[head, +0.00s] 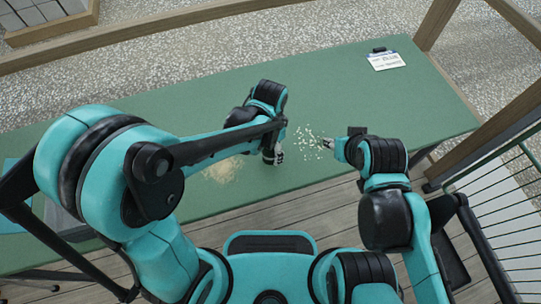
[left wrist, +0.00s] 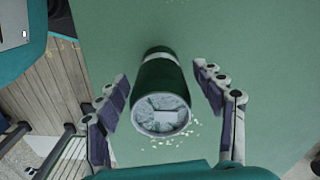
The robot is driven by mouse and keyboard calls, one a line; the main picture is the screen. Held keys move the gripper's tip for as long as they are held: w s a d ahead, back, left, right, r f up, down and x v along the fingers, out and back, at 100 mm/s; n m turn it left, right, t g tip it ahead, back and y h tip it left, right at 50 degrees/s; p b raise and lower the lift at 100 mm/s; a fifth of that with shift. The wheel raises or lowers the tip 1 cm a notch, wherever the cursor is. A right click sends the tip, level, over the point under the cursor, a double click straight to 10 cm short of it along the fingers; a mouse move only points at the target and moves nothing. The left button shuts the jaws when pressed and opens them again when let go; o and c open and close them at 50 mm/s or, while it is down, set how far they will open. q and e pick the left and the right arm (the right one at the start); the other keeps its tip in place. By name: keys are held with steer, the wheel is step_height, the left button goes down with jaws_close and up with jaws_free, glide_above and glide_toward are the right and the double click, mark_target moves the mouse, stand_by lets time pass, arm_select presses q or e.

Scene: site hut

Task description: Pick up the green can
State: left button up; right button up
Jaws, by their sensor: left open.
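In the left wrist view the green can (left wrist: 166,72) stands on the green table, its silver lid (left wrist: 160,114) toward the camera. My left gripper (left wrist: 160,84) is open, with one finger on each side of the can and gaps visible between fingers and can. In the head view my left gripper (head: 273,156) points down over the middle of the table, and I cannot make out the can there. My right gripper (head: 329,144) is over the table to the right, small and partly hidden by its wrist; its jaw state is unclear.
The green table (head: 350,85) has pale chips (head: 310,140) between the grippers and a patch of sawdust (head: 224,170) left of the left gripper. A card (head: 386,61) with a black clip lies near the far edge. The table's far middle is clear. A railing (head: 500,135) stands at right.

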arm_select(q)
steer(key=shift+f, duration=0.65)
steer(key=shift+r, duration=0.1)
steer(key=c, duration=0.9)
steer(key=shift+r, duration=0.1)
